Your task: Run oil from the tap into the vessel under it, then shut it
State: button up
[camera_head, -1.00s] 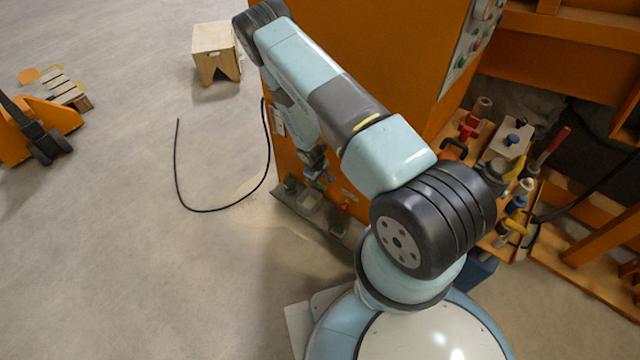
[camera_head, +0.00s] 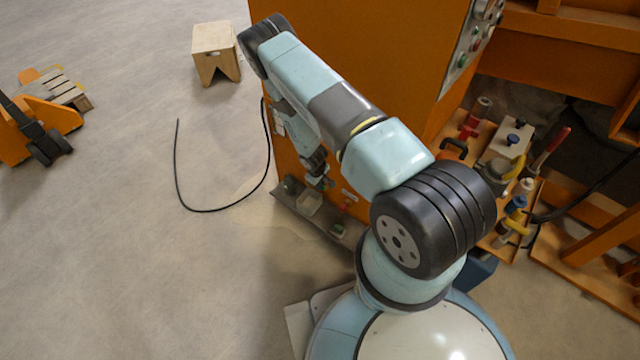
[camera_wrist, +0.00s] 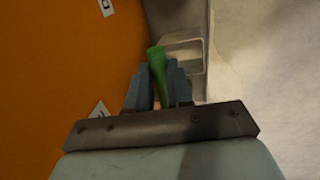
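A green handle (camera_wrist: 158,65) stands between the two blue-grey fingers of my gripper (camera_wrist: 158,88) in the wrist view. The fingers lie close against it on both sides, with no clear gap. A pale, open-topped vessel (camera_wrist: 187,55) shows just beyond the fingers to the right; in the head view the vessel (camera_head: 309,203) sits low by the orange cabinet's foot. My gripper (camera_head: 318,183) is small there, right above the vessel, and partly hides the tap. No oil stream can be made out, and the vessel's inside is too dim to judge.
The orange cabinet (camera_head: 335,50) rises close beside my arm. A grey ledge (camera_head: 290,204) runs along its foot, with small items on it. A black cable (camera_head: 176,165) lies on the floor. A tool-filled tray (camera_head: 505,240) is at right. The floor at left is mostly clear.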

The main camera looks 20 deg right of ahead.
grip_shut()
